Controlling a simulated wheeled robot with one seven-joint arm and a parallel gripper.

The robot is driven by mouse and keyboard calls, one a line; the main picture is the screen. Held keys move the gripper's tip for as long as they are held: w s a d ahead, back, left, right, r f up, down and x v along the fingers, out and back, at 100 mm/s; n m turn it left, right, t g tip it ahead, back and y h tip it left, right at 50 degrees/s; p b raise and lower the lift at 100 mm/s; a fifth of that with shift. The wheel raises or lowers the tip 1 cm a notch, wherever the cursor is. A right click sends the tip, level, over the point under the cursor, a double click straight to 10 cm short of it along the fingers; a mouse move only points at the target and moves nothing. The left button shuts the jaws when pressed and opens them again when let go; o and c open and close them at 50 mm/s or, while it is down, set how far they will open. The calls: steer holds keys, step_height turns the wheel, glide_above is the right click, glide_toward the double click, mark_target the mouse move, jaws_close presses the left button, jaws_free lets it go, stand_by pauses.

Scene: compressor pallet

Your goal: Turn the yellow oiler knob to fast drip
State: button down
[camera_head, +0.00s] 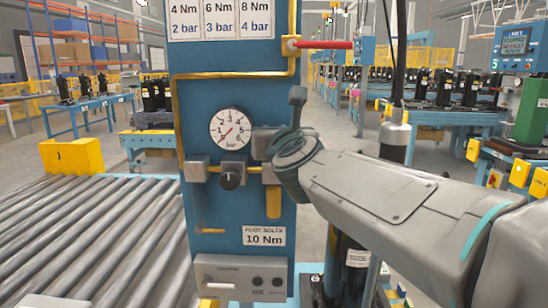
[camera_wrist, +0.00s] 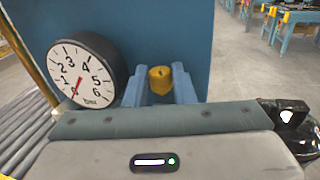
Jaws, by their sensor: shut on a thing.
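The yellow oiler knob (camera_wrist: 160,80) shows in the wrist view against the blue panel, with a small dark mark on its top. My gripper (camera_wrist: 160,88) has one blue-grey finger on each side of the knob and is shut on it. In the head view my gripper (camera_head: 266,142) reaches the panel from the right and hides the knob. A yellow cylinder (camera_head: 273,203) hangs below it on the panel.
The white pressure gauge (camera_head: 230,128) is just left of my gripper, its needle near the low end; it also shows in the wrist view (camera_wrist: 82,72). A black knob (camera_head: 232,176) sits below it. A red pipe (camera_head: 325,44) sticks out above. A roller conveyor (camera_head: 85,240) lies left.

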steer(key=shift+w+d+f+n+g+y+b, duration=0.1)
steer(key=shift+d+f+n+g+y+b, duration=0.1)
steer(key=shift+n+y+b, duration=0.75)
steer(key=shift+d+f+n+g+y+b, duration=0.15)
steer(key=shift+y+b, duration=0.4)
steer(key=shift+b, duration=0.9)
steer(key=shift+r+n+g+y+b, duration=0.1)
steer(key=shift+n+g+y+b, duration=0.2)
steer(key=shift+y+b, duration=0.4)
steer(key=shift+r+n+g+y+b, duration=0.2)
steer(key=shift+n+g+y+b, duration=0.15)
steer(key=shift+b, duration=0.25)
steer(key=c, duration=1.5)
jaws_free()
steer(key=p+v, duration=0.1)
steer(key=v, duration=0.6)
steer(key=shift+s, duration=0.25)
